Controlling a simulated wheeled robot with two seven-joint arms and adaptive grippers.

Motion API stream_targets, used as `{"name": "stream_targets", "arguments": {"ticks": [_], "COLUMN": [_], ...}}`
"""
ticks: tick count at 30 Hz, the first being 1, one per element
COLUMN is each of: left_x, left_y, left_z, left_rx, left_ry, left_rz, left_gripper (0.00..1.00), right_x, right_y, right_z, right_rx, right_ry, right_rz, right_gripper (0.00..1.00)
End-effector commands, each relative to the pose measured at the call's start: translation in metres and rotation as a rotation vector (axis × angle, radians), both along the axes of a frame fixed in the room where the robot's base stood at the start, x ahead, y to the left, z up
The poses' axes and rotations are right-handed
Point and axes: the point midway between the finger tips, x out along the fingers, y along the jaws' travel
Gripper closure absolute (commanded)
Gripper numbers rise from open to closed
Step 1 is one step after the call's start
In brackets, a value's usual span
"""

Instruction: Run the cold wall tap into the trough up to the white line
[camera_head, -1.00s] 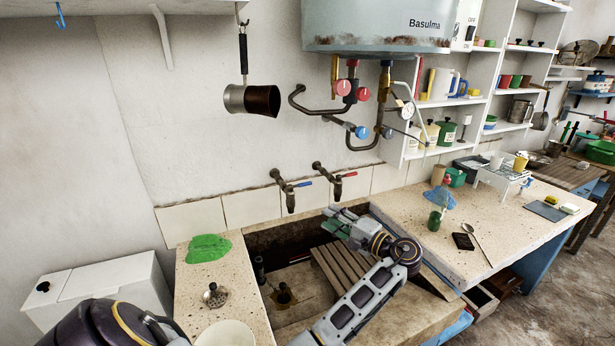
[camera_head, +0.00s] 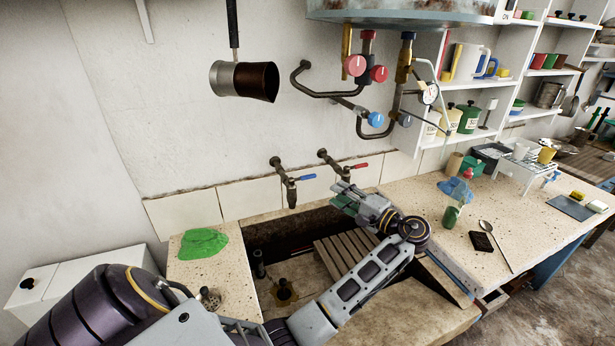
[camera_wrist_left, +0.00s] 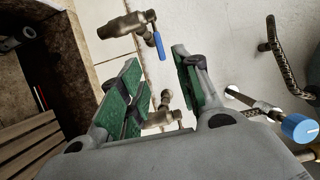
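Two brass wall taps stand over the stone trough (camera_head: 300,235): a blue-lever tap (camera_head: 289,188) on the left and a red-lever tap (camera_head: 337,168) on the right. No water shows from either spout. My left gripper (camera_head: 345,192), with green finger pads, is just below and right of the red-lever tap. In the left wrist view the gripper (camera_wrist_left: 157,62) is open; the blue-lever tap (camera_wrist_left: 125,27) is beyond its fingertips, and another tap (camera_wrist_left: 163,117) shows between the fingers, its lever hidden. A brass drain fitting (camera_head: 284,293) is on the trough floor. I cannot make out a white line. My right gripper is out of view.
A slatted wooden board (camera_head: 345,252) lies in the trough's right part. A green cloth (camera_head: 203,243) and a metal strainer (camera_head: 209,298) are on the left counter. Pipes with red and blue knobs (camera_head: 375,119) hang above right. A pot (camera_head: 244,81) hangs above left.

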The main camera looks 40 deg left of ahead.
Motion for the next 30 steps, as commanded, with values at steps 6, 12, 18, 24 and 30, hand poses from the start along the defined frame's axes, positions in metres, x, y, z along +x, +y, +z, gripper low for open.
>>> {"name": "stream_targets", "arguments": {"ticks": [6, 12, 18, 24, 30], "left_x": [0.000, 0.001, 0.002, 0.004, 0.006], "left_y": [0.001, 0.009, 0.028, 0.054, 0.081], "left_z": [0.000, 0.000, 0.000, 0.001, 0.001], "left_rx": [0.000, 0.001, 0.001, 0.001, 0.001], "left_ry": [0.000, 0.001, 0.002, 0.002, 0.001], "left_rz": [0.000, 0.001, 0.002, 0.002, 0.001], "left_gripper": [0.67, 0.67, 0.67, 0.67, 0.67], "right_x": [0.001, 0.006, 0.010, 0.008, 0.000], "right_y": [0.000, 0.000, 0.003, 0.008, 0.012], "right_z": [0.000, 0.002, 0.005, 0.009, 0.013], "right_rx": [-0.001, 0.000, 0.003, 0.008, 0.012], "right_ry": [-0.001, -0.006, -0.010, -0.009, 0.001], "right_rz": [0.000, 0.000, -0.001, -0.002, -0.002], "right_gripper": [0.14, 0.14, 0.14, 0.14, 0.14]}}
